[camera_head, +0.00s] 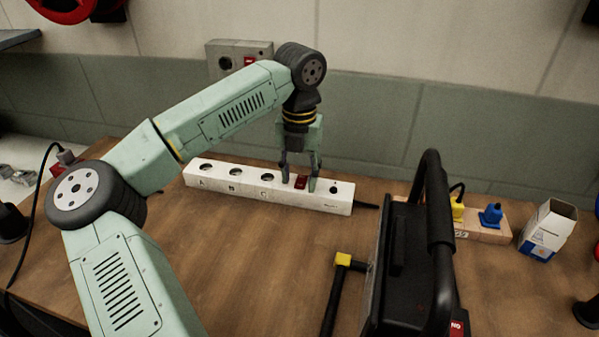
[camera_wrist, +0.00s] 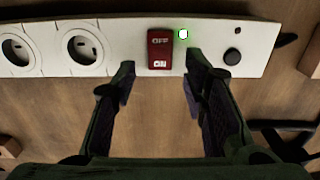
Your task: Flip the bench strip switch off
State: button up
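The bench strip (camera_head: 262,187) is a long white power strip lying on the wooden bench, with several round sockets on its left part. Its red rocker switch (camera_wrist: 160,50) is marked OFF and ON in the wrist view, and it also shows as a small red patch in the head view (camera_head: 301,182). My gripper (camera_head: 300,186) points down over the strip at the switch. Its fingers (camera_wrist: 163,80) are open and empty, one to each side of the switch. I cannot tell whether they touch the strip.
A black framed device (camera_head: 410,260) stands on the bench at the right front, beside a black bar with a yellow end (camera_head: 343,259). A wooden block with yellow and blue plugs (camera_head: 490,214) and an open white carton (camera_head: 547,232) lie farther right. A grey wall box (camera_head: 240,55) hangs behind.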

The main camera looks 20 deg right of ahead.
jog(key=shift+f, duration=0.45)
jog(key=shift+c, duration=0.2)
grip_shut()
